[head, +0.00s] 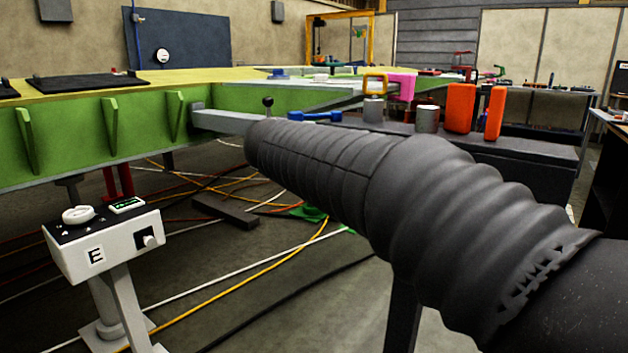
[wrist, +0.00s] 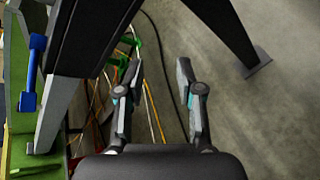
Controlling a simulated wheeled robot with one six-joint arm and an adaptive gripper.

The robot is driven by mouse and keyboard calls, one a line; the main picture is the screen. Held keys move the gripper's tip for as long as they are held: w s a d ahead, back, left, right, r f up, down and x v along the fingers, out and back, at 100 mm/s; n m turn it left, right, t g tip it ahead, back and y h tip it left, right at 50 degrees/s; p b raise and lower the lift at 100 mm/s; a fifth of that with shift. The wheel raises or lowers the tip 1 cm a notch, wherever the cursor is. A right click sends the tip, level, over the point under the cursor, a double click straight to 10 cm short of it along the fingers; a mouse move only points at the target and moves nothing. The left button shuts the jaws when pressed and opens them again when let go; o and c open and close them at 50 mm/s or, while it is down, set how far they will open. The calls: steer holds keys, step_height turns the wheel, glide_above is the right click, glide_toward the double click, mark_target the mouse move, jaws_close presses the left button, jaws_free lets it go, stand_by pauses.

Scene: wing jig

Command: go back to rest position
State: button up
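My gripper (wrist: 157,98) shows in the wrist view with its two fingers spread apart and nothing between them. Behind the fingers are the floor and some cables. In the head view my dark ribbed arm crosses from the lower right to the middle, and the gripper at its end is hidden. The far end of the arm appears close to the green wing jig (head: 90,135), by a grey beam (head: 225,121). I cannot tell whether they touch.
A dark bench (head: 530,150) with orange blocks (head: 460,108), grey cylinders (head: 427,119) and a blue tool (head: 315,117) stands behind my arm. A white control box (head: 105,245) on a stand is at lower left. Cables (head: 250,280) lie across the floor.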

steer(key=s+d+f+m+g+y, duration=0.2)
steer(key=s+f+m, duration=0.3)
steer(key=s+f, duration=0.2)
steer(key=s+d+f+m+g+y, duration=0.25)
steer(key=s+f+m, duration=0.25)
steer(key=s+f, duration=0.25)
steer(key=s+d+f+m+y, duration=0.1)
steer(key=s+f+m, duration=0.1)
steer(key=s, duration=0.3)
steer(key=s+d+f+m+y, duration=0.1)
steer(key=s+d+f+m, duration=0.1)
steer(key=s+m, duration=0.2)
steer(key=s+d+f+m+y, duration=0.1)
steer(key=s+d+f+m, duration=0.1)
steer(key=s, duration=0.5)
steer(key=shift+s+d+m, duration=0.2)
steer(key=shift+s+m, duration=0.1)
steer(key=shift+m, duration=0.1)
